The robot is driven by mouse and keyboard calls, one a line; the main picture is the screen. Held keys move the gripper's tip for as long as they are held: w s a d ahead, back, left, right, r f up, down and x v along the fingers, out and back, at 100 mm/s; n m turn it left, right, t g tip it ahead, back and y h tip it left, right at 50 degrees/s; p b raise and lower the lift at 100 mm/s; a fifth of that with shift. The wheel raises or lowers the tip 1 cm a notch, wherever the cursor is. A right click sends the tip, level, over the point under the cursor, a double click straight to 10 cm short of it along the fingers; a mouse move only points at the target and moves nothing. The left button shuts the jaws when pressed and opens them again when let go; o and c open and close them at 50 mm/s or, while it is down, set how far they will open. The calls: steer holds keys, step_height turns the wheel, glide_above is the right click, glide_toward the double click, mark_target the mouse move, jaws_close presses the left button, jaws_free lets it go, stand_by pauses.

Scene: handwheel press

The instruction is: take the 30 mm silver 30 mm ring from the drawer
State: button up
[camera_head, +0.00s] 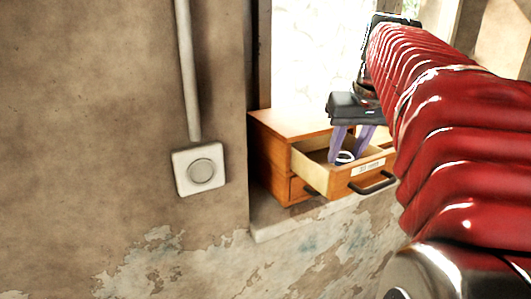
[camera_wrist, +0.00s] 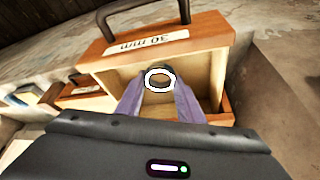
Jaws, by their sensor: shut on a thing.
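The silver ring (camera_wrist: 160,79) is between the fingertips of my gripper (camera_wrist: 159,86), which is shut on it. In the head view the ring (camera_head: 345,157) shows as a small pale loop at the fingertips of my gripper (camera_head: 344,157). The open drawer (camera_head: 375,177) surrounds the fingertips and the ring. Its front carries a label that reads 30 mm in the wrist view (camera_wrist: 146,42), and a dark handle. I cannot tell whether the ring touches the drawer floor.
The wooden cabinet (camera_head: 270,125) stands on a ledge (camera_head: 275,225) by a bright window. Another drawer (camera_head: 300,188) with a dark handle is beside the open one. A white wall switch (camera_head: 199,170) with a pipe (camera_head: 187,70) is on the wall at left.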

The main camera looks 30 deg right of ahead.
step_height(320, 180, up, 8)
stand_by(0.5)
